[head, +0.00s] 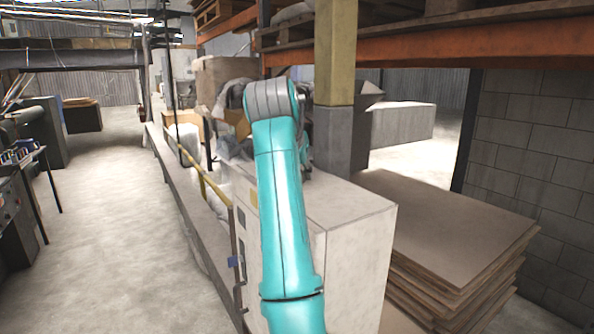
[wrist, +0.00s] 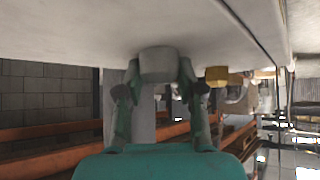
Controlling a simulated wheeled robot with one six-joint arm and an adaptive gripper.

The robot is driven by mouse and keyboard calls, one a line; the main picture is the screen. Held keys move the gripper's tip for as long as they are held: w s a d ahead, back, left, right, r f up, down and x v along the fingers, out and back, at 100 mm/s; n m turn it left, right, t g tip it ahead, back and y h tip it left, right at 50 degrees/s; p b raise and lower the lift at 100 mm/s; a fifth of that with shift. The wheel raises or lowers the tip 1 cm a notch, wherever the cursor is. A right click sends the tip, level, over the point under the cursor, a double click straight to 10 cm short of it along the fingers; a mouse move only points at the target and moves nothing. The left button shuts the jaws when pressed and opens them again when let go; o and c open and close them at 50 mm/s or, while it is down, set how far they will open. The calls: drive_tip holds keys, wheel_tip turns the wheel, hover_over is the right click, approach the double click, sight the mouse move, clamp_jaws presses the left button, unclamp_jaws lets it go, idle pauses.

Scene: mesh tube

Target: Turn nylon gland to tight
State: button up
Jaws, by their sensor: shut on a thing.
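The nylon gland (wrist: 157,65) is a grey, blunt cylinder seated against a pale cabinet surface (wrist: 70,28) at the top of the wrist view. My gripper (wrist: 159,76) has one finger on each side of it and is shut on it. A brass-coloured fitting (wrist: 216,76) sits on the same surface just right of the gland, close to the right finger. In the head view my teal arm reaches over the pale cabinet (head: 345,225) and hides the gland and most of the gripper.
A yellow and grey post (head: 335,85) stands close behind my arm. Stacked brown sheets (head: 450,235) lie right of the cabinet. Orange shelf beams (head: 420,50) cross above. The concrete aisle (head: 115,210) on the left is clear.

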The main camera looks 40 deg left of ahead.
drive_tip(key=o, duration=1.1)
drive_tip(key=shift+o, duration=0.2)
drive_tip(key=shift+s+r, duration=0.1)
drive_tip(key=v, duration=1.1)
drive_tip(key=shift+s+r, duration=0.25)
drive_tip(key=shift+r, duration=0.05)
drive_tip(key=shift+d, duration=0.15)
